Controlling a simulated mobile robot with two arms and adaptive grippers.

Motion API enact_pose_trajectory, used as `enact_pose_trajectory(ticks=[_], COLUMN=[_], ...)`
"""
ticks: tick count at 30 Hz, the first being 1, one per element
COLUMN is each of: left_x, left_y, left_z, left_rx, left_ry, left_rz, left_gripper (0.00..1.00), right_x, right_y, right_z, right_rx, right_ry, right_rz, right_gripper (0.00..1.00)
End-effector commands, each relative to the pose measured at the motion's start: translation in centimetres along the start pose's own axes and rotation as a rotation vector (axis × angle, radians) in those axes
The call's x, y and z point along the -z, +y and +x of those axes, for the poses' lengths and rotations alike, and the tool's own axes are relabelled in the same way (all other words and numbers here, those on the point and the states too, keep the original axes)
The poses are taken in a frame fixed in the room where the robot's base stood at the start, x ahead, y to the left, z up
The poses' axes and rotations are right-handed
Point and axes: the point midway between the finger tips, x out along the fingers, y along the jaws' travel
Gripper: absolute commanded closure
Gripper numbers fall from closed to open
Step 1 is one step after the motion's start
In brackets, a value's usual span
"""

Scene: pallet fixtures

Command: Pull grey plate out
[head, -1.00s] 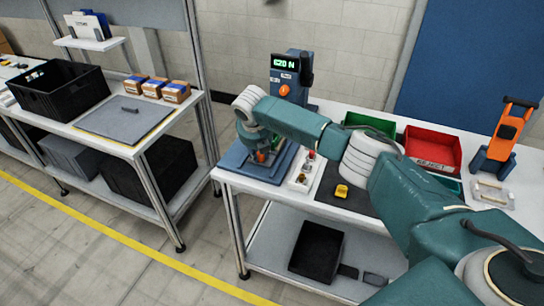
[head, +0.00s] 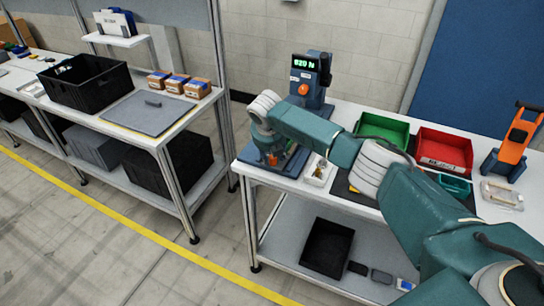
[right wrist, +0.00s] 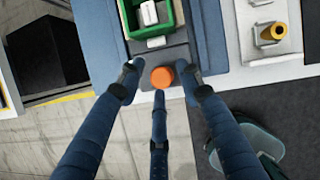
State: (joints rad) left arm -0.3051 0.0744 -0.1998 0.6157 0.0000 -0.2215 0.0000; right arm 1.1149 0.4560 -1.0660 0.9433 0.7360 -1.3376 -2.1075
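A dark grey plate (right wrist: 180,52) shows in the right wrist view, lying in a blue fixture (right wrist: 206,35). A green holder (right wrist: 180,20) with a pale part sits on the plate, and an orange knob (right wrist: 162,77) is at its near end. My right gripper (right wrist: 158,82) has its fingers spread around the knob, with gaps at both sides. In the head view my right gripper (head: 266,146) is over the blue fixture (head: 246,154) at the bench's left end, and the orange knob (head: 272,160) shows below it. The arm hides much of the fixture. My left gripper is not in view.
A press with a lit display (head: 310,75) stands behind the fixture. Green (head: 383,132) and red (head: 445,150) bins and an orange stand (head: 510,145) are to the right. A flat grey slab with a handle (head: 140,118) lies on the left bench. A floor gap separates the benches.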

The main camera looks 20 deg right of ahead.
Motion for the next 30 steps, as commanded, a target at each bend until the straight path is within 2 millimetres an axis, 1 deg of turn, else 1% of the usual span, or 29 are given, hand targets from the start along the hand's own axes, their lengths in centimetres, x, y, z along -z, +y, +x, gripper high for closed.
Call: enact_pose_trajectory(ticks=[6,8,11,14,24,27,30], left_x=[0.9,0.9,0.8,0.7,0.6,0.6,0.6], left_y=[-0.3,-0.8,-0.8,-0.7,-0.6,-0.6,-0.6], left_z=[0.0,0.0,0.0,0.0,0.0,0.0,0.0], left_rx=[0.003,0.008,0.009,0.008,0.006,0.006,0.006], left_ry=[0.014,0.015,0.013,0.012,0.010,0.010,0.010], left_rz=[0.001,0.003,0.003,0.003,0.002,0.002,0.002], left_gripper=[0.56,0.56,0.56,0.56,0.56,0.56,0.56], right_x=[0.2,0.3,0.3,0.2,0.1,0.1,0.2], right_y=[0.0,0.0,0.0,0.0,-0.1,-0.1,-0.1], right_z=[0.1,0.1,-0.4,-1.6,-8.8,-10.3,-11.3], right_rx=[0.001,0.001,0.000,-0.001,-0.001,-0.002,0.000], right_ry=[0.004,0.004,0.005,0.003,0.000,0.001,0.002], right_rz=[-0.001,-0.002,-0.002,-0.003,-0.001,-0.001,0.000], right_gripper=[0.60,0.60,0.60,0.60,0.60,0.60,0.60])
